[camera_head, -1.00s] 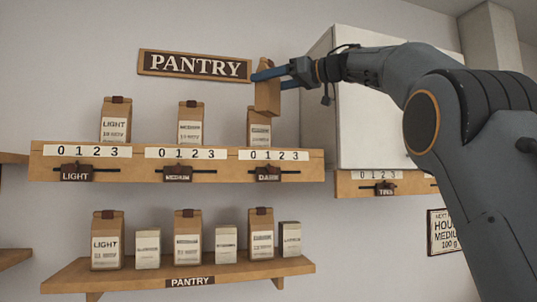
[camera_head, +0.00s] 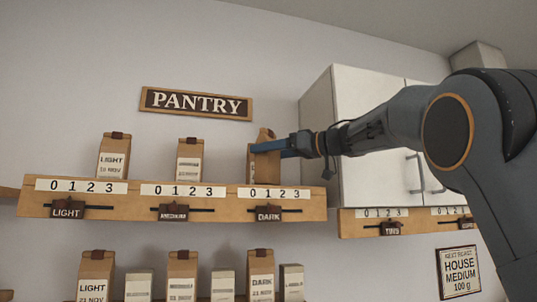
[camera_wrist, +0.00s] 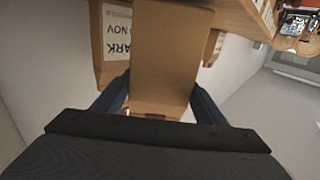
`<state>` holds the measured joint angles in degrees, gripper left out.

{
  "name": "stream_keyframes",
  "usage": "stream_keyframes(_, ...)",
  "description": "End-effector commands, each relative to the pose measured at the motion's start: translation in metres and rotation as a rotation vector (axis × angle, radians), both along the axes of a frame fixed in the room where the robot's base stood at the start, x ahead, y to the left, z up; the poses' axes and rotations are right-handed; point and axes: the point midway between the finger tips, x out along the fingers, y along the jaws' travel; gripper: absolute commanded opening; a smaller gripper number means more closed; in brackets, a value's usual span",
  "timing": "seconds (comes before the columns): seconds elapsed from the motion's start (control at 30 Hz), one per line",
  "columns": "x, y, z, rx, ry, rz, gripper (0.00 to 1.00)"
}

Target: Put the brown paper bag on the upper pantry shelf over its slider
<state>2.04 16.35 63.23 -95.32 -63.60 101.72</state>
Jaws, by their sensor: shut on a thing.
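A plain brown paper bag (camera_wrist: 165,50) is held between my gripper's two blue fingers (camera_wrist: 160,100) in the wrist view. In the head view, my gripper (camera_head: 270,147) reaches in from the right and is shut on this bag at the right end of the upper pantry shelf (camera_head: 120,205), above the DARK slider (camera_head: 269,213). Another brown bag, labelled DARK in the wrist view (camera_wrist: 117,32), stands close beside the held one. In the head view the two overlap, and the number strip hides their bases. I cannot tell whether the held bag touches the shelf.
Bags stand above the LIGHT slider (camera_head: 67,212) and the MEDIUM slider (camera_head: 173,214). A lower shelf row holds several bags and pale boxes (camera_head: 222,285). A white cabinet (camera_head: 350,110) is close at the right, behind my arm.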

Motion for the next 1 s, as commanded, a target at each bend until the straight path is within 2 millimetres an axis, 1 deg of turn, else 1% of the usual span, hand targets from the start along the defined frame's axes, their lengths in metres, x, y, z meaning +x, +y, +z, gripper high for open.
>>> stream_keyframes(0.1,-0.001,0.0,-0.003,0.002,-0.001,-0.001,0.31)
stream_keyframes(0.4,0.0,0.0,-0.005,0.002,-0.001,-0.001,0.31)
stream_keyframes(0.43,0.0,0.0,-0.006,0.001,0.0,-0.001,0.67)
stream_keyframes(0.53,0.0,0.0,-0.006,0.001,0.0,-0.001,0.84)
stream_keyframes(0.9,0.0,-0.001,-0.003,0.001,0.0,-0.001,0.84)
stream_keyframes(1.0,-0.005,-0.011,-0.004,0.001,-0.002,-0.003,0.84)
